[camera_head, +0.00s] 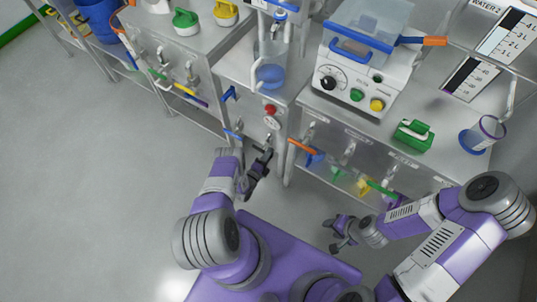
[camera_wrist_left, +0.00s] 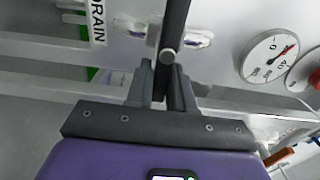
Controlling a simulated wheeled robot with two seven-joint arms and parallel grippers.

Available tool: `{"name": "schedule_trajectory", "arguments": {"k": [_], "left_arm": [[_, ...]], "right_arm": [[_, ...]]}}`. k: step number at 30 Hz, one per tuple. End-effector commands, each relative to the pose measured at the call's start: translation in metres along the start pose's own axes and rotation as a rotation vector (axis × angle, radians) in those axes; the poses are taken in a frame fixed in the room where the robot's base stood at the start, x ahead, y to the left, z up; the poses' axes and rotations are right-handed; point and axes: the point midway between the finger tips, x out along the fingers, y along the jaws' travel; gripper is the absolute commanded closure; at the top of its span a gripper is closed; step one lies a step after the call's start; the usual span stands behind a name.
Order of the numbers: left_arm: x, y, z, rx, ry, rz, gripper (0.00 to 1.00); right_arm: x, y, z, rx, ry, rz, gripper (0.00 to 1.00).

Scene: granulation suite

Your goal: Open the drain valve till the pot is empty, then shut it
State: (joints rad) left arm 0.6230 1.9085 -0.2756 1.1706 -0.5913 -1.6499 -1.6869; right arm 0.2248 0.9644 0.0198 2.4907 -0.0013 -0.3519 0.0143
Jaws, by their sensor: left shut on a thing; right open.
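My left gripper (camera_head: 258,170) is at the front of the middle steel unit, below its dials. In the left wrist view its fingers (camera_wrist_left: 167,88) are shut around a dark lever bar (camera_wrist_left: 174,25), beside a label reading DRAIN (camera_wrist_left: 97,22). A clear vessel with blue contents (camera_head: 270,74) stands on top of this unit; I cannot tell whether it is the pot or how its level stands. The valve outlet is not clearly visible. My right gripper (camera_head: 343,232) is open and empty, low over the floor to the right.
A white gauge (camera_wrist_left: 268,57) sits right of the lever. A white machine with a clear, blue-trimmed box (camera_head: 365,40) stands on the right bench. Coloured-handled valves, including an orange one (camera_head: 301,146), line that bench's front. The floor at left (camera_head: 90,210) is clear.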

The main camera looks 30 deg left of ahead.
Motion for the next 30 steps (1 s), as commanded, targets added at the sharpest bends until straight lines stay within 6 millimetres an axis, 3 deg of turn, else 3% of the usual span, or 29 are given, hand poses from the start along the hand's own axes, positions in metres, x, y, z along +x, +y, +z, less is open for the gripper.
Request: {"name": "schedule_trajectory", "arguments": {"k": [11,12,16,30], "left_arm": [[-0.0009,0.0009,0.0017,0.009,-0.004,0.003,1.0],[-0.0009,0.0009,0.0018,0.009,-0.004,0.003,0.75],[-0.0008,0.0008,0.0014,0.008,-0.003,0.002,0.57],[-0.0042,0.0004,-0.0019,0.005,0.005,0.002,0.57]], "right_arm": [[0.0001,0.0,0.0,0.0,0.0,0.0,0.53],[0.0001,0.0,0.0,0.0,0.0,0.0,0.53],[0.0001,0.0,0.0,0.0,0.0,0.0,0.53],[-0.0016,-0.0006,0.0001,0.0,0.0,0.0,0.53]]}}
